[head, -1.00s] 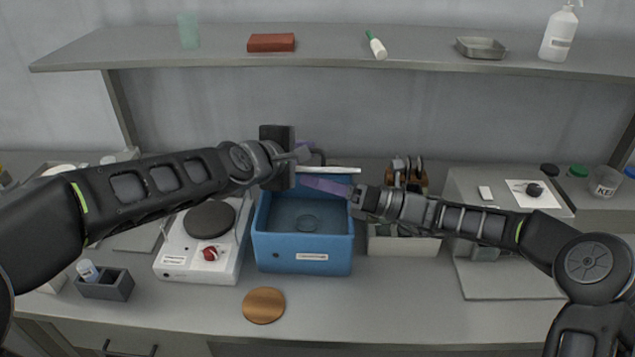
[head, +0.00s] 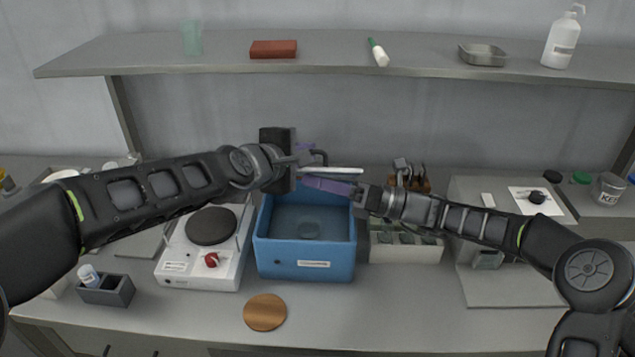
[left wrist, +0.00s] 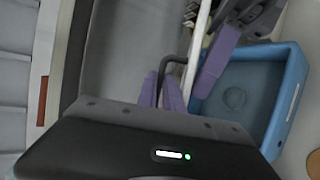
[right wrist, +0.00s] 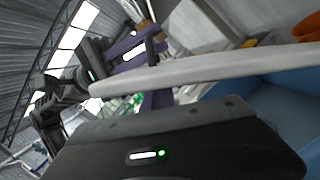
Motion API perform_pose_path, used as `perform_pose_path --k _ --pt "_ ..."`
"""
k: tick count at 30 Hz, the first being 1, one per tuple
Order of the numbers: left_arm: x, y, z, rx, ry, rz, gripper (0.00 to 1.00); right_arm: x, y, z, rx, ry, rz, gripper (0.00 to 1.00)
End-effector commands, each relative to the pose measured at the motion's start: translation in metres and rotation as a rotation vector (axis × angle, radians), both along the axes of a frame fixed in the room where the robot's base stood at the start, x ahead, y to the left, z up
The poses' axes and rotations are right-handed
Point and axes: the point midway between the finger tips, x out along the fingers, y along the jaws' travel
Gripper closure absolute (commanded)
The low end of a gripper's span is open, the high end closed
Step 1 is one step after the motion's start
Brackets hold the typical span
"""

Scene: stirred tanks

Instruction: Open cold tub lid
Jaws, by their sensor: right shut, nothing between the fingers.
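The blue cold tub (head: 305,262) stands on the bench with its inside showing and nothing over most of its mouth. Its white lid (head: 333,170) is raised at the tub's back and seen nearly edge-on. The lid also shows as a white strip in the left wrist view (left wrist: 202,40) and right wrist view (right wrist: 220,72). My left gripper (head: 305,150) is shut on the dark lid handle (left wrist: 184,62), on the lid's far side. My right gripper (head: 318,184) is shut and empty, its purple fingers along the lid's tub side; contact is unclear.
A white hotplate (head: 195,265) stands close left of the tub, and a pale rack (head: 405,250) close right. A copper disc (head: 265,312) lies in front. A shelf (head: 340,66) with several items runs above the back. The bench front right of the disc is clear.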

Motion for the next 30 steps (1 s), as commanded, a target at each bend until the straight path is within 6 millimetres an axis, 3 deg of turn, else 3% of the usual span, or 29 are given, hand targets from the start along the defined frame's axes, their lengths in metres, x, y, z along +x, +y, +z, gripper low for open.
perform_pose_path --k 1,6,14,22,30 --pt "-0.006 -0.001 -0.006 0.002 0.018 -0.008 0.82 0.005 -0.002 0.012 0.017 -0.011 -0.014 1.00" --pt "-0.029 0.011 -0.004 0.000 0.015 -0.005 0.82 0.005 -0.002 0.012 0.017 -0.011 -0.014 1.00" --pt "-0.047 0.025 -0.006 -0.003 0.018 0.003 0.82 0.005 -0.002 0.012 0.018 -0.010 -0.013 1.00" --pt "-0.097 0.045 -0.002 -0.001 0.011 0.003 0.82 0.005 -0.002 0.011 0.015 -0.009 -0.013 1.00" --pt "-0.114 0.051 -0.001 0.001 0.008 -0.001 0.82 0.004 -0.002 0.007 0.012 -0.004 -0.010 1.00"
